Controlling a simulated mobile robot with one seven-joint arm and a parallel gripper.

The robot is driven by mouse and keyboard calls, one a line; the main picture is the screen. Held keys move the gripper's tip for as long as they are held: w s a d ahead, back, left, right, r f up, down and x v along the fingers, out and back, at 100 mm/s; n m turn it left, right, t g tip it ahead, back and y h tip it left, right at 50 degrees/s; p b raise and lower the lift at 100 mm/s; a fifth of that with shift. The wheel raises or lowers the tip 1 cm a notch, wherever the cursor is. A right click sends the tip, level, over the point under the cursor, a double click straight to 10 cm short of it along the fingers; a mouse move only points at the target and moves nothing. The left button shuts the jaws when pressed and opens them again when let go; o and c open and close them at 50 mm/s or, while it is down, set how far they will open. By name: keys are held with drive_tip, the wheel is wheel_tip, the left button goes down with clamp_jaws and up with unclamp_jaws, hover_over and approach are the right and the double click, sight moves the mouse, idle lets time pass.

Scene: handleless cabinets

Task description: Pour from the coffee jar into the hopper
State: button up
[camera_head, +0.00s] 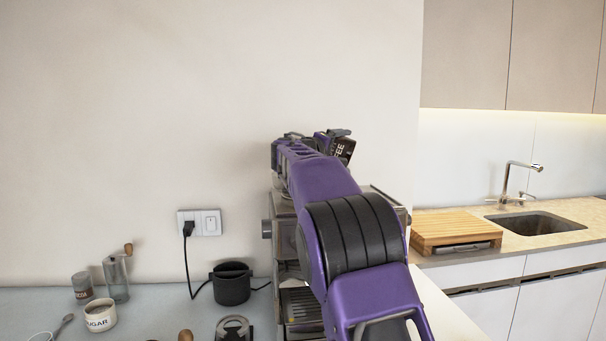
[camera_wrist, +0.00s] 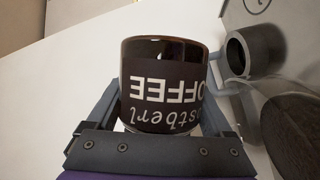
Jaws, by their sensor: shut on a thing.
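My gripper (camera_head: 312,140) is shut on the coffee jar (camera_head: 343,148), high over the espresso machine (camera_head: 285,230) in the head view. The jar appears tilted there and is partly hidden by my gripper. In the wrist view the jar (camera_wrist: 163,52) sits between both fingers, its dark label reading upside down and brown contents showing through the glass. A round, brownish, see-through vessel (camera_wrist: 300,108), likely the hopper, is at the right, apart from the jar in the picture. In the head view my arm hides most of the machine's top, and I cannot make out the hopper.
On the counter at left are a sugar bowl (camera_head: 100,317), a small jar (camera_head: 82,287), a hand grinder (camera_head: 117,278) and a black knock box (camera_head: 232,288). A cord runs to the wall socket (camera_head: 199,223). A wooden board (camera_head: 455,229) lies near the sink (camera_head: 537,222).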

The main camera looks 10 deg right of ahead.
drive_tip(key=shift+w+a+f+n+t+h+b, duration=0.15)
drive_tip(key=shift+a+n+b, duration=0.1)
drive_tip(key=shift+a+n, duration=0.25)
drive_tip(key=shift+w+a+f+n+t+h+b, duration=0.15)
drive_tip(key=shift+a+n+b, duration=0.15)
drive_tip(key=shift+n, duration=0.2)
drive_tip(key=shift+w+a+r+n+t+b, duration=0.1)
drive_tip(key=shift+a+r+n+t+b, duration=0.25)
drive_tip(key=shift+n, duration=0.4)
drive_tip(key=shift+a+r+n+t+b, duration=0.1)
drive_tip(key=shift+r+n+t, duration=0.25)
drive_tip(key=shift+r+n, duration=0.3)
idle(2.0)
drive_tip(key=shift+w+a+r+n+t+b, duration=0.15)
drive_tip(key=shift+n+t+b, duration=0.1)
drive_tip(key=shift+n, duration=0.4)
drive_tip(key=shift+a+r+n+t+b, duration=0.2)
drive_tip(key=shift+n+t, duration=0.1)
drive_tip(key=shift+n, duration=0.3)
drive_tip(key=shift+w+a+r+n+t+b, duration=0.15)
drive_tip(key=shift+n+t+b, duration=0.1)
drive_tip(key=shift+n, duration=0.4)
idle(1.7)
